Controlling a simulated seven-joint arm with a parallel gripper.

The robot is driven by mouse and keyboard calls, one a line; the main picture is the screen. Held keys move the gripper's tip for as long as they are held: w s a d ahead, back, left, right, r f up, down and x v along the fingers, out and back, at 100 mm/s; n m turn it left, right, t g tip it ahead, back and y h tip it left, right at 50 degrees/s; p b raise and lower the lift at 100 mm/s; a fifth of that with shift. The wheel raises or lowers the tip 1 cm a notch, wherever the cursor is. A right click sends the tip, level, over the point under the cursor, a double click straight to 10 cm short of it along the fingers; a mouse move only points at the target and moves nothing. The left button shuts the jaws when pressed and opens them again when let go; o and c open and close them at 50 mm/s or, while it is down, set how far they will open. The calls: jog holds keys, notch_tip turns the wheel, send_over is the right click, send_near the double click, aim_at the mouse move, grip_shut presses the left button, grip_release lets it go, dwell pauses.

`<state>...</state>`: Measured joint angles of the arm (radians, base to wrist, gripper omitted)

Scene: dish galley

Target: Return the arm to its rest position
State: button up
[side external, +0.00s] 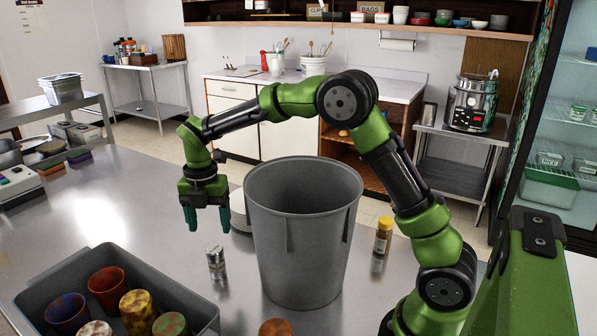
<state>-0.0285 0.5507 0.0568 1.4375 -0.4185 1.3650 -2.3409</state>
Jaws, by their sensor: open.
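My green and black arm arches over the metal table (130,208) from the lower right toward the left. My gripper (208,222) hangs at the arm's left end, fingers pointing down and apart, with nothing seen between them. It is in the air to the left of a tall grey bin (300,235), apart from it. The inside bottom of the bin is hidden.
A grey tub (180,298) with several speckled cups stands at the front left. A shaker (215,263), a yellow-capped bottle (383,236), a brown round item (275,327) and stacked plates (240,212), partly hidden, are near the bin. The table's left middle is clear.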

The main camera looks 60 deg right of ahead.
aim_at(214, 249)
notch_tip(214, 249, down, 13)
jog(key=shift+r, duration=0.15)
notch_tip(214, 249, up, 3)
jog(key=shift+f, duration=0.1)
jog(key=shift+r, duration=0.65)
